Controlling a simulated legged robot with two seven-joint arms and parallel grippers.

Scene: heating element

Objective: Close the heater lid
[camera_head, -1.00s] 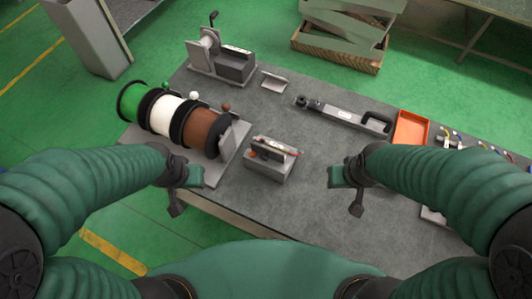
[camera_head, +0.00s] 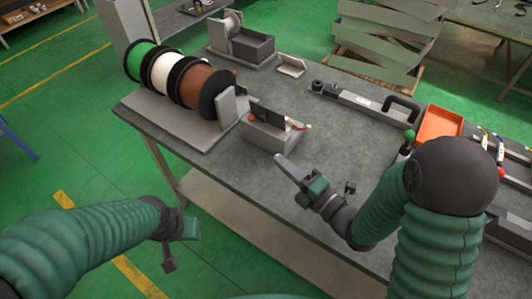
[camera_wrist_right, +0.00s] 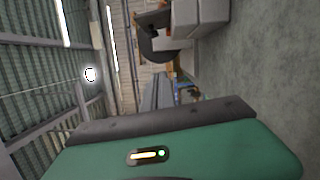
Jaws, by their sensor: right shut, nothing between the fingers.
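The heater (camera_head: 268,137) is a small grey box near the table's front edge, left of centre in the head view. Its dark lid (camera_head: 269,116) stands raised along the top, with an orange knob at one end and a red-tipped part at the other. My right gripper (camera_head: 281,162) is shut and empty, just in front and to the right of the heater, apart from it. My left gripper (camera_head: 182,233) hangs low beyond the table's front edge, far from the heater; its fingers are too unclear to read.
Green, white and brown spools (camera_head: 192,80) stand on a rack directly left of the heater. A grey winder box (camera_head: 250,45), a small tray (camera_head: 291,66), a long black-handled tool (camera_head: 360,100) and an orange bin (camera_head: 440,124) lie behind. The tabletop right of the heater is mostly clear.

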